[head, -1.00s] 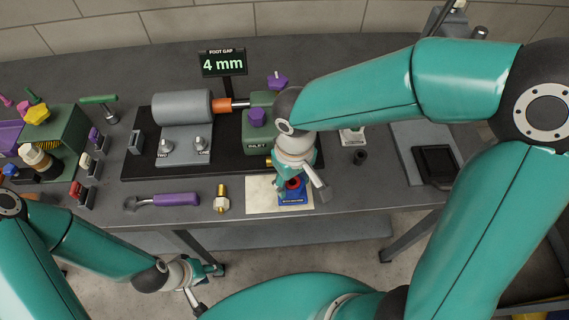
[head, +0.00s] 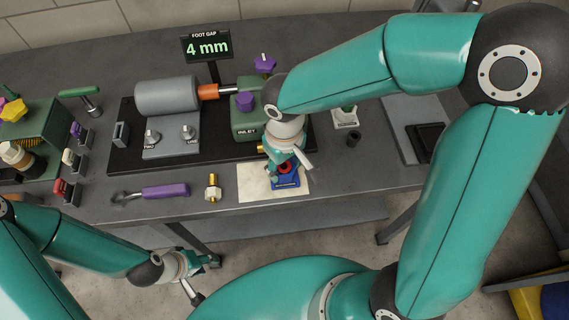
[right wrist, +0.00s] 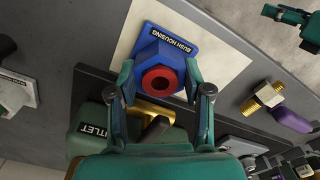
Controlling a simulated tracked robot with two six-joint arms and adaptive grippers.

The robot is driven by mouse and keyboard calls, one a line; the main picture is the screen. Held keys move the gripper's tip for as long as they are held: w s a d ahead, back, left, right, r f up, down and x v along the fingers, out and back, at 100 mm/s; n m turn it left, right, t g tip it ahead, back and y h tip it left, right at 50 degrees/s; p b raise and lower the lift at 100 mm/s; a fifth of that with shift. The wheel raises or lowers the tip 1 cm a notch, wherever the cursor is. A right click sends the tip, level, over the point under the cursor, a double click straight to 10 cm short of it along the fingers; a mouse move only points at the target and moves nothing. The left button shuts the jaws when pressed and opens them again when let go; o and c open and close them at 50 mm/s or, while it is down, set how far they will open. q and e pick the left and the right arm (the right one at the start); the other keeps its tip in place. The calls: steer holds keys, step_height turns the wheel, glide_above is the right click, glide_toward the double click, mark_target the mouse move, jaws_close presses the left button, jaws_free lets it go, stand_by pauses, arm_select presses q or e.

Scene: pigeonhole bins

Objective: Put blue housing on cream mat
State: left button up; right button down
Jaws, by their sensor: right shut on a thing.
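The blue housing (right wrist: 158,60), a hex body with a red ring in its top and a flat plate marked BUSH HOUSING, is upright over the cream mat (right wrist: 118,45). In the head view the housing (head: 288,181) appears on the right half of the mat (head: 250,190). I cannot tell whether its underside fully touches the mat. My right gripper (right wrist: 166,88) is shut on the housing, one finger on each side; in the head view the gripper (head: 284,170) partly hides it. My left gripper (head: 207,262) is below the table's front edge, away from the housing; its fingers are unclear.
A brass fitting (head: 213,188) and a purple-handled wrench (head: 165,191) lie left of the mat. Behind it stands the pump assembly with a green INLET block (head: 246,120) on a black base. A small black cylinder (head: 353,139) and a dark tray (head: 427,143) are to the right.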

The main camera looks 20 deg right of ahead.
steer(key=c, duration=0.5)
jaws_free()
steer(key=shift+f, duration=0.1)
step_height(320, 180, up, 12)
steer(key=shift+r, duration=0.2)
